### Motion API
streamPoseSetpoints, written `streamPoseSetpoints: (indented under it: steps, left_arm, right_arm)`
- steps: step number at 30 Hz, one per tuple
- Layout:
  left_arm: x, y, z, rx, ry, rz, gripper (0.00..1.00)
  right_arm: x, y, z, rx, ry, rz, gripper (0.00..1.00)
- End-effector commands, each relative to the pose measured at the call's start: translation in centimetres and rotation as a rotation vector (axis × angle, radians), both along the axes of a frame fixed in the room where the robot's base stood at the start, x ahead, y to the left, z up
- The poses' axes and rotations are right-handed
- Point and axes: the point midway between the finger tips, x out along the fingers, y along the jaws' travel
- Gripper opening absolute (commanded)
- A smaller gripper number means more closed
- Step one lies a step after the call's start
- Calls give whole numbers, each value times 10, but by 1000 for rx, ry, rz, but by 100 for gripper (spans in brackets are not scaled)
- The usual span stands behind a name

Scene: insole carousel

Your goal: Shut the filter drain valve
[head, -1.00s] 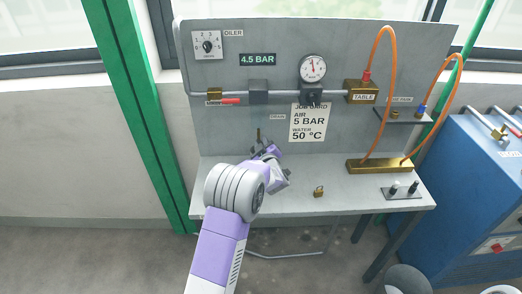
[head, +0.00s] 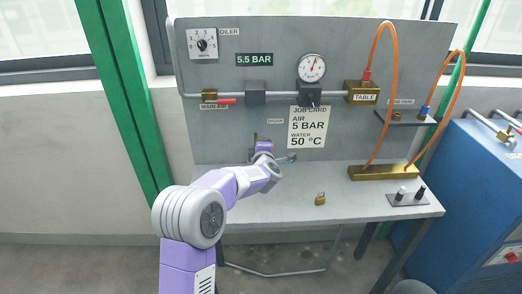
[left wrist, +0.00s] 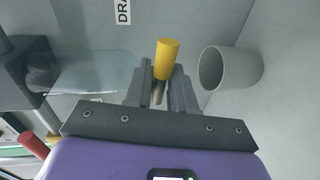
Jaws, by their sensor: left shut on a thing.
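In the left wrist view the filter drain valve shows as a yellow handle (left wrist: 167,52) on a short metal stem (left wrist: 158,92). My left gripper (left wrist: 161,80) is shut on the drain valve, with one finger on each side of it. In the head view my left gripper (head: 265,156) is low against the panel, below the small drain label (head: 275,121), and my own arm hides most of the valve there. The filter (head: 256,93) is a dark block on the air pipe above. My right gripper is in neither view.
A grey cup (left wrist: 230,68) stands close beside the gripper in the left wrist view. A brass padlock (head: 320,199) lies on the bench (head: 270,207). The display (head: 254,59) reads 5.5 BAR; the job card (head: 307,128) says 5 BAR. Orange hoses (head: 391,60) loop at the right.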

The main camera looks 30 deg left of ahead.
Motion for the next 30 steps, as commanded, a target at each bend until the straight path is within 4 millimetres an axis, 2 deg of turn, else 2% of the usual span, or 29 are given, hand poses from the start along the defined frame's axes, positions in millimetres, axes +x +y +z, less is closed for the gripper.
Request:
streamPoseSetpoints:
  steps: [9, 23, 24, 27, 30]
  left_arm:
    - [-1, 1, -2, -84, -44, 3, 0]
    - [-1, 1, -1, -95, -50, 2, 0]
    - [-1, 1, -1, -95, -50, 2, 28]
    - [0, 0, -1, -93, -50, 2, 41]
    - [0, 0, 0, -91, -51, 2, 41]
  right_arm:
    - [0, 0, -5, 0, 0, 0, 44]
    - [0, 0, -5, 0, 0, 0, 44]
    - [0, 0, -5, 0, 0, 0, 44]
    - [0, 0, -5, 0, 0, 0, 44]
    - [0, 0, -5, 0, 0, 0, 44]
